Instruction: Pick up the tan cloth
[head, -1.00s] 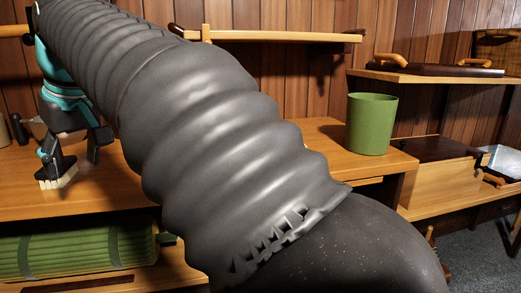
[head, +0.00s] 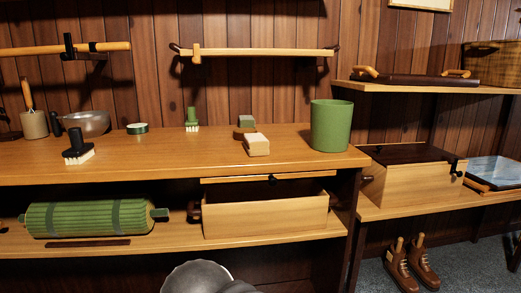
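A small pale tan block-like item (head: 257,145) lies on the wooden workbench (head: 200,166), left of the green bin. It may be the folded tan cloth, but it is too small to be sure. A small brown item (head: 243,132) and a grey-green block (head: 246,120) lie just behind it. My gripper is not in view, so I cannot see whether it is open or holds anything.
A green bin (head: 331,126) stands at the bench's right end. Brushes (head: 79,148) (head: 192,120), a metal bowl (head: 87,122) and a green tape roll (head: 137,129) stand further left. Below are a green roll (head: 88,218) and a wooden drawer box (head: 265,216). Boots (head: 411,262) stand on the floor.

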